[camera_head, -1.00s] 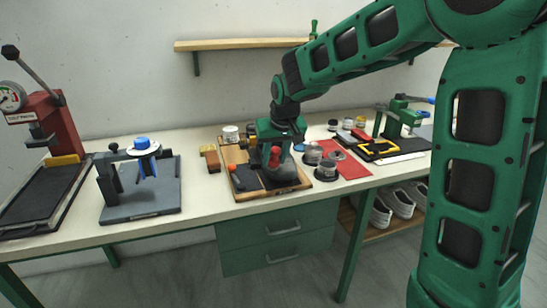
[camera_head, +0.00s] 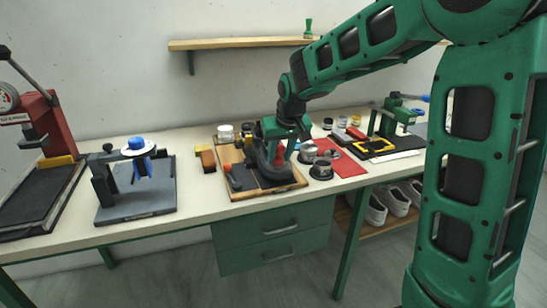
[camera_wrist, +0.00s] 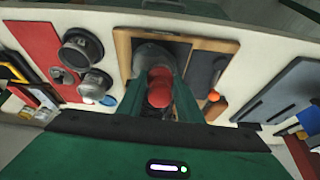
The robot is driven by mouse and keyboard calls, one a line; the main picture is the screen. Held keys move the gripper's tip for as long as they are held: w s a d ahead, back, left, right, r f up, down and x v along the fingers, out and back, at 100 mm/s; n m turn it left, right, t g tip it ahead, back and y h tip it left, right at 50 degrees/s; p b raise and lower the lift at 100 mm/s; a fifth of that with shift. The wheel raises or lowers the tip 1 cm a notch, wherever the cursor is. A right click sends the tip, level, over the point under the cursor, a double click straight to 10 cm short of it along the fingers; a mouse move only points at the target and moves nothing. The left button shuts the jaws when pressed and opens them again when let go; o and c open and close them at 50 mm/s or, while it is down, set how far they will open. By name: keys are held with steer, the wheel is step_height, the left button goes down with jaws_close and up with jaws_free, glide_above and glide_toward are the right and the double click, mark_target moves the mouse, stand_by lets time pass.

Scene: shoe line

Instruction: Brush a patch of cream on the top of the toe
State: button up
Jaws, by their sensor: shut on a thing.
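My gripper (camera_head: 279,152) is over the wooden board on the bench, its green fingers shut on a red-knobbed tool (camera_head: 277,146). In the wrist view the red knob (camera_wrist: 160,86) sits between the two fingers. A dark grey rounded shape (camera_head: 262,160), seemingly the shoe toe, is on the board below the fingers; it also shows just beyond the knob in the wrist view (camera_wrist: 150,55). The tool's working end is hidden, so contact with the toe cannot be told. No patch of cream is clearly visible on it.
The wooden board (camera_head: 235,217) has a dark mat and an orange ball (camera_head: 228,167). Dark round tins (camera_head: 321,171) stand right, by a red mat (camera_head: 350,168). A wooden-backed brush (camera_head: 207,158) and white jar (camera_head: 225,133) stand left and behind. A grey fixture (camera_head: 138,200) is farther left.

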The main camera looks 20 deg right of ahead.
steer(key=d, duration=0.6)
steer(key=shift+w+f, duration=0.1)
steer(key=shift+f, duration=0.05)
stand_by(0.4)
steer(key=shift+a, duration=0.15)
steer(key=shift+a, duration=3)
steer(key=d, duration=0.6)
steer(key=shift+w, duration=0.2)
